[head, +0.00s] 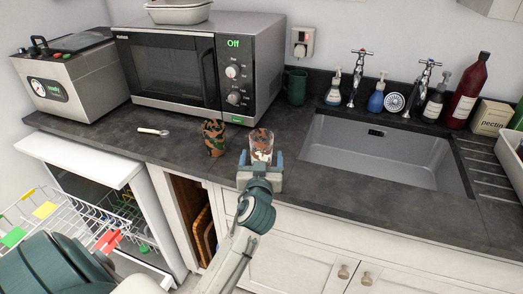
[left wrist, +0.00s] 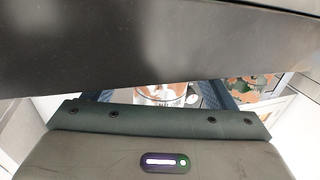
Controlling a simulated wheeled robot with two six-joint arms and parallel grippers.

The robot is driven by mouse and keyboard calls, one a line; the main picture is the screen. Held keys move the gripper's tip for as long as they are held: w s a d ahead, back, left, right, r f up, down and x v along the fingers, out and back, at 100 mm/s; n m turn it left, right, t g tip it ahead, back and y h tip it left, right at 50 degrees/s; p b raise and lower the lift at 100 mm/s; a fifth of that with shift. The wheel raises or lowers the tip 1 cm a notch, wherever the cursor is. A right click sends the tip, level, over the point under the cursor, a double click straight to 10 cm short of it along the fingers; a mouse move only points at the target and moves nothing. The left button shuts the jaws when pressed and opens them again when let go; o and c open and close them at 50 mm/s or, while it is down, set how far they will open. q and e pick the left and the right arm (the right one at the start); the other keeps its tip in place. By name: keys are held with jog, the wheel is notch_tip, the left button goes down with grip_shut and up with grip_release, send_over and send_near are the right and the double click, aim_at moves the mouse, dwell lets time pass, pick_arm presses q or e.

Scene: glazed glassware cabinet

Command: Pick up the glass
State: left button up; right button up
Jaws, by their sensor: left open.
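A clear glass (head: 261,143) with an orange-brown pattern stands upright on the dark worktop near its front edge. My left gripper (head: 261,161) is open, with one finger on each side of the glass's lower part. In the left wrist view the glass (left wrist: 162,94) shows partly between the fingers, and the rest is hidden. I cannot tell whether the fingers touch it. A second tumbler (head: 214,139), with a dark green and orange pattern, stands just left of the gripper; it also shows in the left wrist view (left wrist: 250,84). My right gripper is not in view.
A microwave (head: 165,70) stands behind the tumblers, with a green mug (head: 296,86) beside it. The sink (head: 380,155) lies to the right, with taps and bottles behind. A small spoon (head: 152,131) lies on the left. A dishwasher stands open below left, its rack (head: 60,222) out.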

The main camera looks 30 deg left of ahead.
aim_at(261, 158)
pick_arm(q)
jog(key=x, duration=0.3)
jog(key=shift+w+a+p, duration=0.1)
jog(key=shift+a+p, duration=0.1)
jog(key=shift+p, duration=0.2)
jog(key=c, duration=1.2)
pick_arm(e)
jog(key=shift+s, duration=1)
pick_arm(q)
jog(key=shift+r, duration=0.2)
